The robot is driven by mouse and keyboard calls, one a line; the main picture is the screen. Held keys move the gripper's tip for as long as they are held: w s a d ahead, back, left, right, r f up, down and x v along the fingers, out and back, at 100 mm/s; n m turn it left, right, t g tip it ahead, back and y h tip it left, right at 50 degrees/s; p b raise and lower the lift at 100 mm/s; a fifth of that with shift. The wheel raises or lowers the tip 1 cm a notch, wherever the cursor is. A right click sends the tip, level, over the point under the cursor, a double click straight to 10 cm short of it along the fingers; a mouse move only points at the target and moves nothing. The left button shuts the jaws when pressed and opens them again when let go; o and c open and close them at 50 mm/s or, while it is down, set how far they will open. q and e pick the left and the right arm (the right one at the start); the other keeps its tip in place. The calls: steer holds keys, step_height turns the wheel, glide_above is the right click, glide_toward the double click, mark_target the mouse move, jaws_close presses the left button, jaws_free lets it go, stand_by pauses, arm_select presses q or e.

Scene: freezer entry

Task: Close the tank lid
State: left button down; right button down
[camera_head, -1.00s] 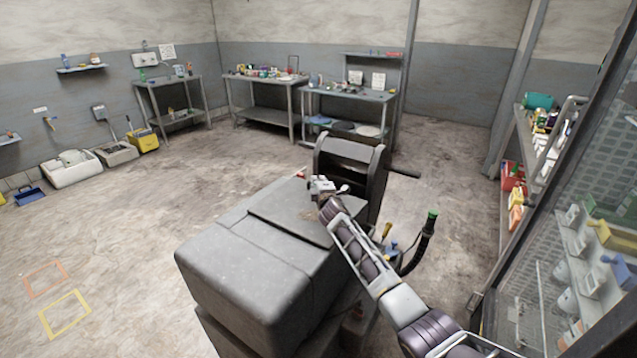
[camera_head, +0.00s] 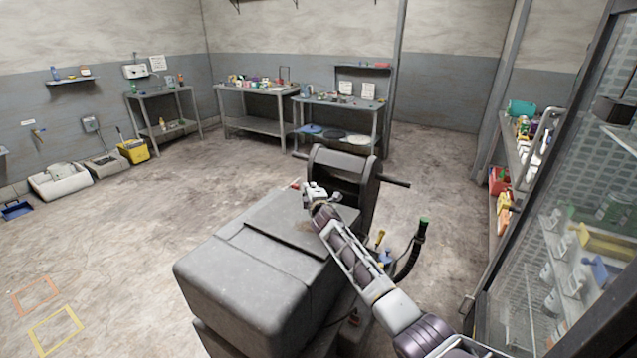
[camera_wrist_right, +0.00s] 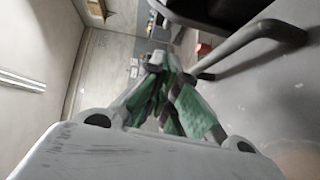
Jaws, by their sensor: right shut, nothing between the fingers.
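A large grey box-shaped tank body (camera_head: 235,278) stands in the centre of the head view. A flat panel (camera_head: 290,226) lies on its top. At its far end a dark curved part (camera_head: 343,161) stands upright, with a bar (camera_head: 396,182) sticking out at its side. I cannot tell for sure which part is the lid. My right gripper (camera_head: 313,191) is shut and empty, in front of the upright part and above the top. The right wrist view shows its green-padded fingers (camera_wrist_right: 172,95) together, near a grey bar (camera_wrist_right: 250,42). My left gripper is not in view.
A black hose-like handle with a green tip (camera_head: 420,236) stands right of the tank. A shelf rack (camera_head: 505,185) and a glass-fronted cabinet (camera_head: 560,240) line the right side. Workbenches (camera_head: 255,128) stand along the back wall. The floor at left is open.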

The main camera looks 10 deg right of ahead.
steer(key=s+d+r+p, duration=0.1)
steer(key=s+d+r, duration=0.1)
steer(key=s+r, duration=0.4)
steer(key=shift+s+r, duration=0.2)
steer(key=shift+s, duration=0.75)
stand_by(0.5)
